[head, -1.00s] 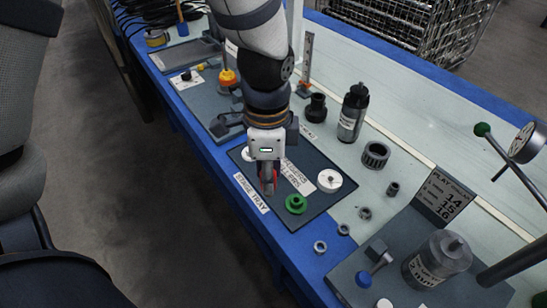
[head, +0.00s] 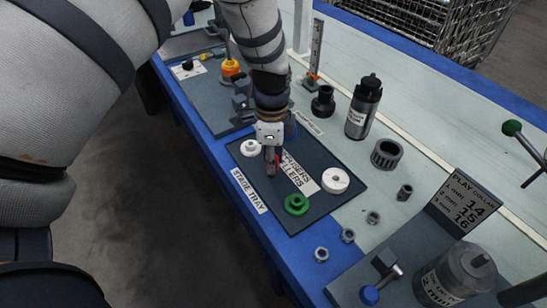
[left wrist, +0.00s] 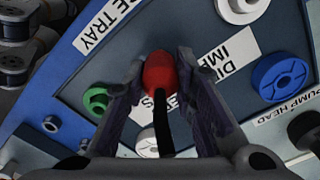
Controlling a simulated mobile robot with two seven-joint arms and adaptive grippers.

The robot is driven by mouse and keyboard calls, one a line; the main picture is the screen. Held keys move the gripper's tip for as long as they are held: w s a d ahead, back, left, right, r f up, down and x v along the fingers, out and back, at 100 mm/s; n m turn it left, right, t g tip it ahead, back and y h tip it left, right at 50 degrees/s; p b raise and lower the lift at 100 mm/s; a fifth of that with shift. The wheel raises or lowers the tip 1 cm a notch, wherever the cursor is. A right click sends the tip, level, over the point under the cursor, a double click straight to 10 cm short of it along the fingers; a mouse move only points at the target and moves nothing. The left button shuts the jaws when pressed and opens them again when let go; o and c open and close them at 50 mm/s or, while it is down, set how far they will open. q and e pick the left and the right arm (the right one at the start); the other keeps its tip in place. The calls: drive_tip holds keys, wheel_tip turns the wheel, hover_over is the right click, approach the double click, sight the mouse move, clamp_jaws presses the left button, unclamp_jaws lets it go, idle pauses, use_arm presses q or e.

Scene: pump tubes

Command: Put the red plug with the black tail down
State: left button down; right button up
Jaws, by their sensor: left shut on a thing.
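My left gripper (head: 272,160) is over the dark stage tray (head: 318,217) in the head view. In the left wrist view its two fingers (left wrist: 160,70) are shut on the red plug (left wrist: 159,74), one on each side. The black tail (left wrist: 163,128) hangs from the plug toward the wrist side of that picture. In the head view the plug is mostly hidden by the fingers, and whether it touches the tray cannot be told. My right gripper is not in view.
The tray also holds a green ring (head: 297,204), a white disc (head: 335,180) and another white piece (head: 250,147). A blue disc (left wrist: 281,77) shows in the left wrist view. Bare tray lies between the gripper and the green ring. A grey bottle (head: 363,107) stands behind.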

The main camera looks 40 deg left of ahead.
use_arm(q)
drive_tip(key=shift+r, duration=0.15)
drive_tip(key=shift+f, duration=0.2)
drive_tip(key=c, duration=1.3)
unclamp_jaws()
drive_tip(key=shift+r, duration=0.1)
wheel_tip(320, 180, up, 12)
drive_tip(key=shift+r+p, duration=0.15)
drive_tip(key=shift+p, duration=0.65)
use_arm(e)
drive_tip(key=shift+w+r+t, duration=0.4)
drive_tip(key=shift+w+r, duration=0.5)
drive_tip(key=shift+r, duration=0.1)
